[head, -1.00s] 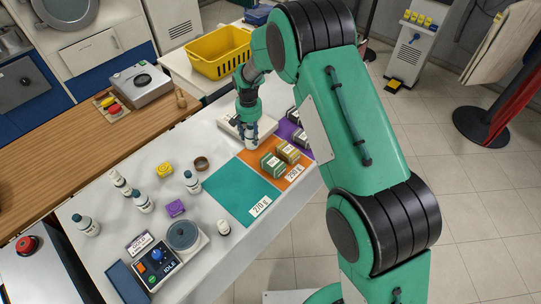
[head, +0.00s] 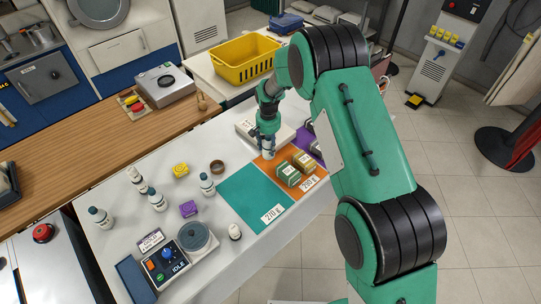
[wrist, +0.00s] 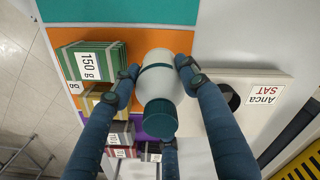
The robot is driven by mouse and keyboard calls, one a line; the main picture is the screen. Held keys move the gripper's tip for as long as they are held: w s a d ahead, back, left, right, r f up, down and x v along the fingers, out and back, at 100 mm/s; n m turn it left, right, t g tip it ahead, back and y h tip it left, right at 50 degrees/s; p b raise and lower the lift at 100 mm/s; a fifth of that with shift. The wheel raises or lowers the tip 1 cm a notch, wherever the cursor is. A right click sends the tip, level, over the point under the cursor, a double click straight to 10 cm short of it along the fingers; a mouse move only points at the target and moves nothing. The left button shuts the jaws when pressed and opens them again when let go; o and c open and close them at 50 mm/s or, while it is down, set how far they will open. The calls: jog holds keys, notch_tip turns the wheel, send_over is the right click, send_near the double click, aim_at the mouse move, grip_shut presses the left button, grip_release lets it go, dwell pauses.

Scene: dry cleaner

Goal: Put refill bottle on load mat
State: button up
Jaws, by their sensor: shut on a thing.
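A white bottle with a teal cap and band (wrist: 157,85) is between the fingers of my gripper (wrist: 156,68), which is shut on it. In the head view my gripper (head: 267,141) and the bottle (head: 268,154) are at the back left part of the orange mat (head: 262,166), left of the boxes. Whether the bottle touches the mat cannot be told. A teal mat (head: 250,197) lies in front of the orange one, and a purple mat (wrist: 160,126) lies behind it. No mat visibly bears the name load mat.
Green boxes (head: 287,172) and tan boxes (head: 305,161) stand on the orange mat, close to the bottle. A pale flat device (wrist: 262,82) is on the bottle's other side. Several white bottles, a small bowl (head: 217,166) and a scale (head: 193,236) stand on the counter. The teal mat is clear.

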aim_at(269, 136)
jog(key=shift+f, duration=0.9)
jog(key=shift+f, duration=1.85)
jog(key=shift+f, duration=0.2)
jog(key=o, duration=1.3)
jog(key=shift+o, duration=0.2)
jog(key=shift+r, duration=0.15)
notch_tip(269, 136, up, 12)
